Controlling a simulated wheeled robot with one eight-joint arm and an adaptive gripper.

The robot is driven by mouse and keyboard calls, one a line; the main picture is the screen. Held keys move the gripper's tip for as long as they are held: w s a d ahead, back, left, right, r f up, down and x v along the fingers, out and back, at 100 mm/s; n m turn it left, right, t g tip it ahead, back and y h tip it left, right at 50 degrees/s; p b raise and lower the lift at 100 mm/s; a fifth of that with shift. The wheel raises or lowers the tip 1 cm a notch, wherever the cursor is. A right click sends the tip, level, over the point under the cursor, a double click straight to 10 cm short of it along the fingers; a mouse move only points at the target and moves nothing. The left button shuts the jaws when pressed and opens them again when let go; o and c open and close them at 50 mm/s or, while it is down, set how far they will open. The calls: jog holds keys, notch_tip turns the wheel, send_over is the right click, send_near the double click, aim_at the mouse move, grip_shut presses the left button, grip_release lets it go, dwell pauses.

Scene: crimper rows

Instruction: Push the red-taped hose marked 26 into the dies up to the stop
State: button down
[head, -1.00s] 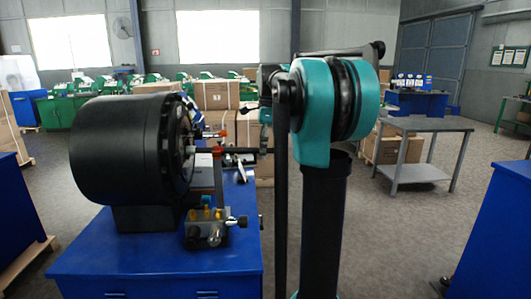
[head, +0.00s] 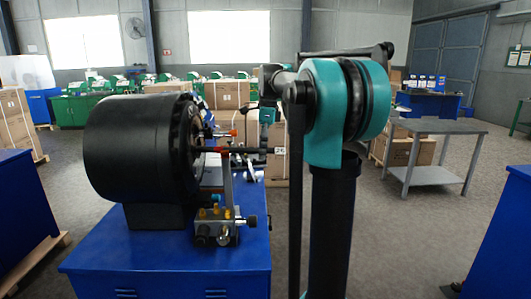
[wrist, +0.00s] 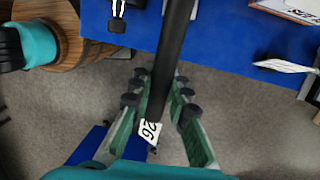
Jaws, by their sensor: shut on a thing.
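The black hose (head: 255,150) has a red tape band (head: 224,149) and a white tag marked 26 (head: 280,150). It lies about level, its left end at the dies (head: 196,147) of the big black crimper (head: 135,150). The red band shows outside the die face; the hose tip and the stop are hidden. In the wrist view the hose (wrist: 172,60) runs between the green-padded fingers of my gripper (wrist: 160,85), which is shut on it. The tag also shows there (wrist: 150,131), near the fingers.
The crimper stands on a blue cabinet (head: 165,265). A fitting block with brass knobs (head: 215,228) and an upright post stand close below the hose. A grey table (head: 435,127) and cartons are at back right. Grey floor is open at right.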

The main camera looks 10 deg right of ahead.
aim_at(251, 150)
jog(key=shift+w+a, duration=0.2)
jog(key=shift+a, duration=0.8)
jog(key=shift+w+a, duration=0.2)
jog(key=shift+a, duration=0.75)
jog(key=shift+r, duration=0.15)
jog(key=shift+r, duration=0.35)
jog(key=shift+r+h, duration=0.3)
jog(key=shift+r, duration=0.15)
jog(key=c, duration=1.4)
grip_release()
jog(key=shift+o, duration=0.4)
jog(key=o, duration=1.1)
